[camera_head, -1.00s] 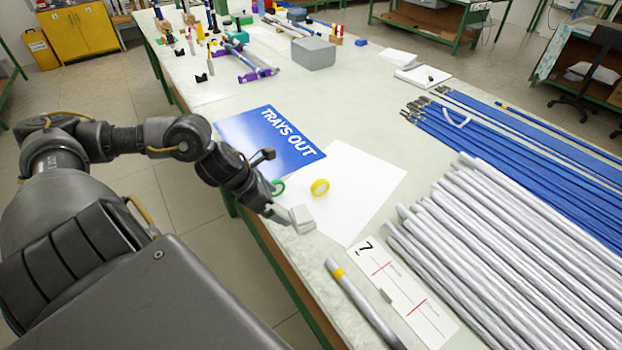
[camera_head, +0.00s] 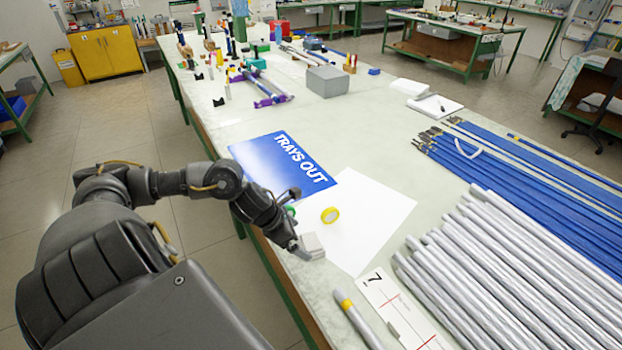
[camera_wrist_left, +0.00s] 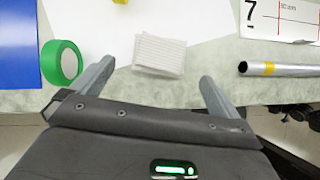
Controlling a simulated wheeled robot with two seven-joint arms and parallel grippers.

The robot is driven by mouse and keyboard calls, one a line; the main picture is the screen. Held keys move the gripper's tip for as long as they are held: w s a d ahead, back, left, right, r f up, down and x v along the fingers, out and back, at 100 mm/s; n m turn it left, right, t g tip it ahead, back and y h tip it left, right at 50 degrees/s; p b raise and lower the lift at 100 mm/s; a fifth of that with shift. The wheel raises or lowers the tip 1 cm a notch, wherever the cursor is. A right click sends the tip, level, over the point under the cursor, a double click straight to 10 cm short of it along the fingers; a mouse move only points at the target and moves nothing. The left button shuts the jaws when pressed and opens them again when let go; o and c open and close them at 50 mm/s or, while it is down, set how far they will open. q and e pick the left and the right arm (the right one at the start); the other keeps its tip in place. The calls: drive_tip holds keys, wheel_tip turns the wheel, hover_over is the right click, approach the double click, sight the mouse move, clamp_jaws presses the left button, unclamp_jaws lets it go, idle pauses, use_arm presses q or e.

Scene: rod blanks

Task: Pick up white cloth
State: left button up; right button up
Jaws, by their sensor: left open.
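The white cloth (camera_wrist_left: 160,55) is a small folded, ribbed square. In the left wrist view it lies at the edge of the white sheet, ahead of my left gripper (camera_wrist_left: 154,84) and between the lines of its two fingers. The fingers are spread open and nothing is between them. In the head view the cloth (camera_head: 312,246) shows at the tip of my left gripper (camera_head: 300,250), near the table's front edge. Whether they touch cannot be told there. My right gripper is in neither view.
A green tape roll (camera_wrist_left: 61,62) lies left of the cloth, and a yellow tape roll (camera_head: 330,215) is on the white sheet (camera_head: 372,215). A rod with a yellow band (camera_head: 356,318) lies to the right, beside a card marked 7 (camera_head: 385,299). Many silver rods (camera_head: 500,270) fill the right side.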

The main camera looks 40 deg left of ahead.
sight(308, 241)
use_arm(q)
drive_tip(key=shift+w+d+f, duration=0.1)
drive_tip(key=shift+w+f, duration=0.05)
drive_tip(key=shift+w, duration=0.1)
drive_tip(key=p+x, duration=0.1)
drive_tip(key=x, duration=0.2)
drive_tip(key=shift+w+d+f+p, duration=0.1)
drive_tip(key=shift+w+f+p, duration=0.05)
drive_tip(key=shift+w+p, duration=0.2)
drive_tip(key=shift+w+d+f, duration=0.1)
drive_tip(key=shift+w+f, duration=0.05)
drive_tip(key=shift+f, duration=0.3)
drive_tip(key=c, duration=1)
drive_tip(key=shift+o, duration=0.2)
